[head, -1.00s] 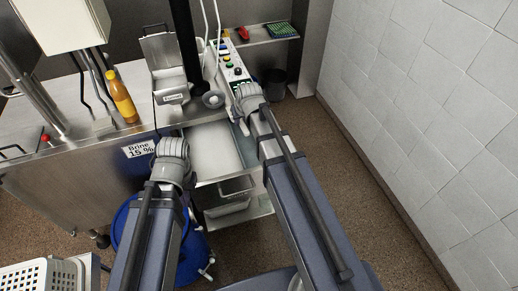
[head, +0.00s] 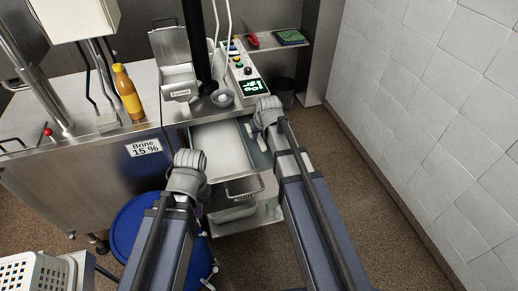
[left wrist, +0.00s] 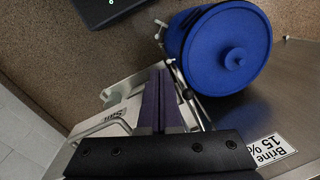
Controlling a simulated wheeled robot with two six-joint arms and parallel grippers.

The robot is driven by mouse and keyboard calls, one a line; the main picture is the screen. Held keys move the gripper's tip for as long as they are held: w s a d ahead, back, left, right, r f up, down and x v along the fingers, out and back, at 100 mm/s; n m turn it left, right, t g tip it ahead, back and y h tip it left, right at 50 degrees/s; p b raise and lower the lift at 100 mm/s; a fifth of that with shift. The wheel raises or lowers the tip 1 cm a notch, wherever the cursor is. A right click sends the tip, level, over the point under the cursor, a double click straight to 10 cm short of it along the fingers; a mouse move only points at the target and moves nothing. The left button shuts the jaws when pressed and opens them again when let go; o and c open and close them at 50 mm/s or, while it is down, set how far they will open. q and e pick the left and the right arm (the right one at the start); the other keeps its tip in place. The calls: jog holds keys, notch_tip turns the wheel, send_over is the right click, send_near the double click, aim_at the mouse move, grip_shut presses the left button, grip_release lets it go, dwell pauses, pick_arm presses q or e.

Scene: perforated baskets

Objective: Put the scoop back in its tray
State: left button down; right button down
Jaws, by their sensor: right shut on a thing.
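My right gripper (head: 262,128) hangs over the right edge of the open steel bench section. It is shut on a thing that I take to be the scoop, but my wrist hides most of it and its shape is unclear. My left gripper (left wrist: 160,100) has its dark purple fingers together with nothing visible between them. A pale tray (head: 217,142) lies in the bench between my wrists. A labelled pale tray also shows beyond my left fingers in the left wrist view (left wrist: 112,122); I cannot match it surely.
A blue lidded drum (head: 135,222) stands below my left arm. An orange bottle (head: 127,92), a labelled steel container (head: 178,85) and a button panel (head: 240,70) are on the bench. A white perforated basket (head: 35,272) is at lower left. The floor at right is clear.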

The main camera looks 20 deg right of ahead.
aim_at(259, 151)
jog(key=shift+f, duration=0.1)
notch_tip(259, 151, down, 4)
jog(key=b, duration=0.3)
jog(key=shift+r, duration=0.2)
jog(key=shift+f+b, duration=0.15)
jog(key=shift+b, duration=0.25)
jog(key=c, duration=0.7)
grip_release()
jog(key=shift+c, duration=0.2)
